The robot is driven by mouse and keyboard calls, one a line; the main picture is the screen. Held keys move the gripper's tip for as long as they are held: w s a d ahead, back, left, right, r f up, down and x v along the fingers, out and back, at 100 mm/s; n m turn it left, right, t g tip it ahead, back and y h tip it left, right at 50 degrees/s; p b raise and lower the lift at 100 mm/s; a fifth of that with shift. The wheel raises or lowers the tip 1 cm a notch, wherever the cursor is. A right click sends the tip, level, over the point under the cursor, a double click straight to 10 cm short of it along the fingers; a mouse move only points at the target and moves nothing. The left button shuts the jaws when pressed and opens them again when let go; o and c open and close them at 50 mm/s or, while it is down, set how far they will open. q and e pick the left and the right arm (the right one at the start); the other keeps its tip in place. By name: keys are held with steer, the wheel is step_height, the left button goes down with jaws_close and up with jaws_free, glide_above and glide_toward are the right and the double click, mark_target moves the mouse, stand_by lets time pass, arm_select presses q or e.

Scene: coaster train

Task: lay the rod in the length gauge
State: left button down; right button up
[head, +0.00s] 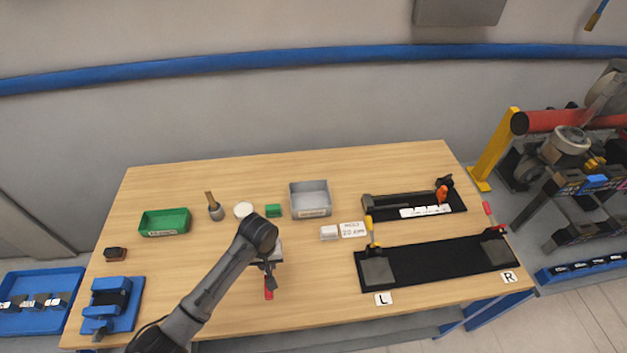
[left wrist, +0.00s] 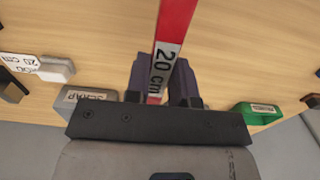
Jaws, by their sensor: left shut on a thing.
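My left gripper (head: 268,273) is over the front middle of the table, shut on a red rod (head: 269,290). In the left wrist view the rod (left wrist: 174,30) runs up out of the picture from between the fingers (left wrist: 165,85) and bears a white "20 cm" label. The gripper hides part of the rod. A black tray (head: 460,208) with a grey bar, an orange piece and a strip of white labels lies at the back right; it looks like the length gauge. The rod is well to its left and apart from it. My right gripper is not in view.
A long black fixture (head: 440,266) with upright clamp handles lies front right, marked L and R. A grey scrap bin (head: 310,211), a white block (head: 329,233) and a card (head: 352,229) stand mid-table. A green bin (head: 165,232) and blue device (head: 128,310) are left.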

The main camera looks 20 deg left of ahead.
arm_select(q)
steer(key=shift+s+d+r+n, duration=0.1)
steer(key=shift+d+n, duration=0.05)
steer(key=shift+n, duration=0.25)
steer(key=s+d+r+m, duration=0.4)
steer(key=s+d+r, duration=0.5)
steer(key=d, duration=0.3)
steer(key=w+a+r+m, duration=0.1)
steer(key=w+a+r, duration=0.25)
steer(key=r, duration=0.65)
steer(key=w+a+r+m, duration=0.1)
steer(key=w+a+r, duration=0.25)
steer(key=r, duration=0.55)
steer(key=s+r+p, duration=0.8)
steer(key=r+p, duration=0.3)
steer(key=p, duration=0.3)
steer(key=shift+s+d, duration=0.2)
steer(key=shift+d, duration=0.25)
steer(key=shift+r, duration=0.1)
